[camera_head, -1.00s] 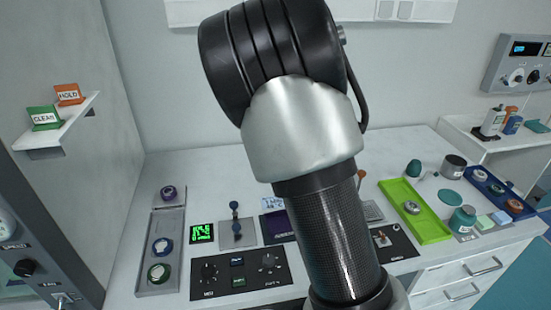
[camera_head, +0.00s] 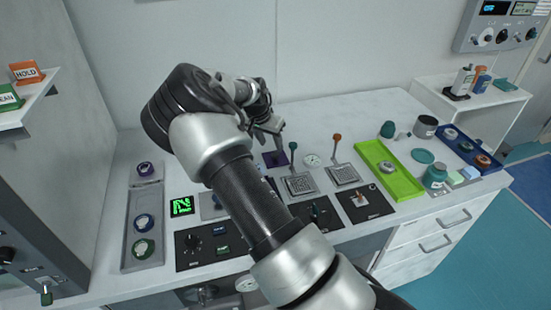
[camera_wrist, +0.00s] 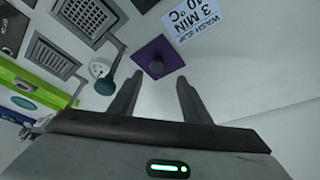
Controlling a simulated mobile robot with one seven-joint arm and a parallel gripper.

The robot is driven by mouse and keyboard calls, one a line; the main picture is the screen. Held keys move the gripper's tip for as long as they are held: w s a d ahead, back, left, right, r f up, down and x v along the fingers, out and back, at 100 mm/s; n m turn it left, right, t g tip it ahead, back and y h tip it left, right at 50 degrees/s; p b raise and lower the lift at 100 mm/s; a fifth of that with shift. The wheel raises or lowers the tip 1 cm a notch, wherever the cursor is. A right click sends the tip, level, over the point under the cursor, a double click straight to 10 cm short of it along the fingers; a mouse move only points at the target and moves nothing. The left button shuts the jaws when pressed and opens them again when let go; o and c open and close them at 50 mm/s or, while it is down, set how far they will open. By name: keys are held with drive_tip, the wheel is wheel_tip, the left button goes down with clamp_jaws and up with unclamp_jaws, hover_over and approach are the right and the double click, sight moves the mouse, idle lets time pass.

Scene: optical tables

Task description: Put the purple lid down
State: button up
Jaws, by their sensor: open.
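In the head view a purple edge of the lid (camera_head: 275,159) shows just below my gripper (camera_head: 277,133), at the back of the worktop. In the wrist view my gripper (camera_wrist: 152,88) is open and empty. Its two fingers are spread on either side of the knob's line, apart from the lid. My arm hides part of the worktop in the head view.
Two grated plates (camera_head: 299,185) (camera_head: 343,174) with upright levers and a round white dial (camera_head: 312,160) stand right of the lid. A lime green tray (camera_head: 390,184) lies further right. The worktop (camera_wrist: 235,80) is bare on the lid's right in the wrist view.

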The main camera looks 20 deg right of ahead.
sight(275, 153)
drive_tip(key=shift+s+x, duration=0.15)
drive_tip(key=shift+x, duration=1.3)
drive_tip(key=shift+s+x, duration=0.15)
drive_tip(key=shift+x, duration=1.25)
clamp_jaws()
wheel_tip(275, 153, up, 17)
drive_tip(key=w+a+f+n+t+y+b, duration=0.1)
drive_tip(key=w+a+f+n+y+b, duration=0.2)
drive_tip(key=w+a+f+n+b, duration=0.45)
drive_tip(key=shift+n, duration=0.75)
drive_tip(key=f, duration=0.3)
drive_tip(key=f+p, duration=0.1)
drive_tip(key=f, duration=0.2)
drive_tip(key=a+f, duration=0.1)
drive_tip(key=f, duration=0.2)
drive_tip(key=shift+w+a+f, duration=0.15)
